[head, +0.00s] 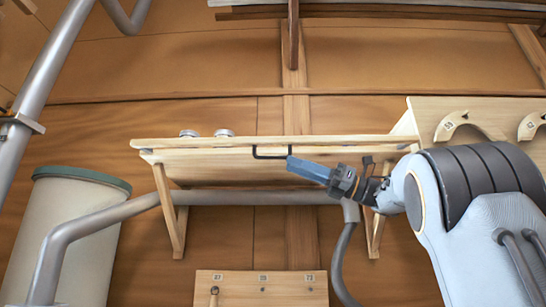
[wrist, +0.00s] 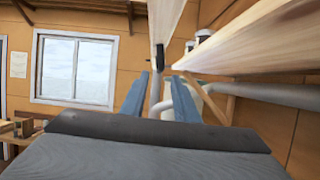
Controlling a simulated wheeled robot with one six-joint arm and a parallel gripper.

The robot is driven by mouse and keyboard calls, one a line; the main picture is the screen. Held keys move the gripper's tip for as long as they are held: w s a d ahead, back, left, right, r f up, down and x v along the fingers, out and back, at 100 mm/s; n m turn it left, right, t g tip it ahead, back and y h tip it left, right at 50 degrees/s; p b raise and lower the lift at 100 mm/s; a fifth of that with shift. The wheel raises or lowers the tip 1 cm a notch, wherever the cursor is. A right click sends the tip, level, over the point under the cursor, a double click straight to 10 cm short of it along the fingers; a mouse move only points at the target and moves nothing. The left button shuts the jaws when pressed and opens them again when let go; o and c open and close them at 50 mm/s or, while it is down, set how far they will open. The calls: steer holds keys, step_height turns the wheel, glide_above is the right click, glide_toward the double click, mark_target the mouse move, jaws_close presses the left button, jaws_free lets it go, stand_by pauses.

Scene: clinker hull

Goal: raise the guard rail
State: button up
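The guard rail appears to be the long pale wooden strip (head: 205,142) along the front of a wall shelf. It lies level in the head view. A black U-shaped handle (head: 270,157) hangs on it near the middle. In the wrist view a pale wooden piece (wrist: 165,18), likely the rail, comes down from the top, with a dark bar (wrist: 156,80), likely the handle, below it. My gripper (head: 296,163) reaches in from the right to the handle's right end.
The shelf board (wrist: 260,38) runs close along the right in the wrist view. Two jars (head: 222,133) stand behind the rail. A grey pipe (head: 245,198) passes under the shelf. A pale bin (head: 65,235) stands left, a small numbered board (head: 260,288) below.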

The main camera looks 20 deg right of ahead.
mark_target(272, 157)
steer(key=p+x, duration=0.3)
steer(key=x, duration=0.3)
steer(key=shift+a+r, duration=0.15)
steer(key=shift+a, duration=0.15)
steer(key=shift+w+a+r, duration=0.15)
steer(key=shift+w+a, duration=0.05)
steer(key=shift+a, duration=0.35)
jaws_close()
